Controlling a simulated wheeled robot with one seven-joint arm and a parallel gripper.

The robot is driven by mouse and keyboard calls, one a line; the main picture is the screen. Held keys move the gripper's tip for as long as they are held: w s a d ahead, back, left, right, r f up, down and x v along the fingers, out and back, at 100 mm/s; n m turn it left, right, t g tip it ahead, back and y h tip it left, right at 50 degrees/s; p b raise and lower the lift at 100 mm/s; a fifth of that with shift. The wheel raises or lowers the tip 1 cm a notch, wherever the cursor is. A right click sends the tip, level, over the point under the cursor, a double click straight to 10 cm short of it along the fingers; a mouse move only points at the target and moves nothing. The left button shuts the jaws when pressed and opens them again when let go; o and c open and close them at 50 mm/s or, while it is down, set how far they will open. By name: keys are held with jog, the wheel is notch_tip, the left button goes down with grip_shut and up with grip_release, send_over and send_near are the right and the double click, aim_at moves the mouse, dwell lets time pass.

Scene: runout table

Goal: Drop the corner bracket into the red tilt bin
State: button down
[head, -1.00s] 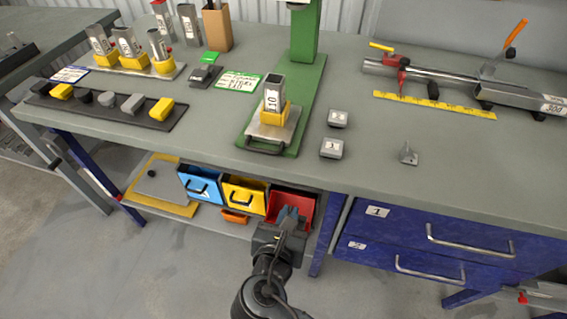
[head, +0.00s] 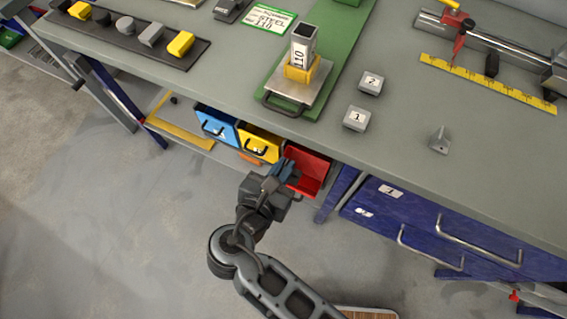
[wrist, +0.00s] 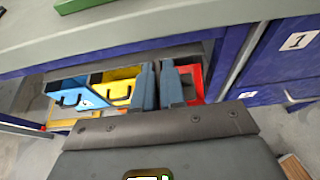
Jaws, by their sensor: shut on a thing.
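The corner bracket (head: 438,140), a small grey angled piece, stands alone on the grey bench top, right of the numbered blocks. The red tilt bin (head: 312,165) is under the bench edge, right of the yellow bin, tipped outward with its inside showing. It also shows in the wrist view (wrist: 196,72), partly behind a finger. My gripper (head: 284,172) is at the front left of the red bin, below the bench top. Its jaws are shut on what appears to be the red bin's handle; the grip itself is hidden. The bracket is well away from the gripper.
A blue bin (head: 216,127) and a yellow bin (head: 259,143) sit left of the red one. Blue drawers (head: 430,225) with metal handles are at right. Numbered blocks (head: 357,118) and a green stand (head: 335,75) are on the bench. Bench top around the bracket is clear.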

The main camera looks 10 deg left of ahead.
jog(key=shift+w+d+f+b, duration=0.25)
jog(key=shift+w+f+b, duration=0.45)
jog(key=shift+f+b, duration=0.95)
jog(key=shift+w+d+f+b, duration=0.25)
jog(key=shift+w+f+b, duration=0.5)
jog(key=shift+f, duration=1.6)
jog(key=shift+w+d+f+b, duration=0.25)
jog(key=shift+w+f+b, duration=0.4)
jog(key=shift+f+b, duration=1)
jog(key=shift+f+p, duration=0.35)
jog(key=c, duration=1.1)
grip_release()
jog(key=shift+s, duration=0.1)
jog(key=shift+v, duration=3.85)
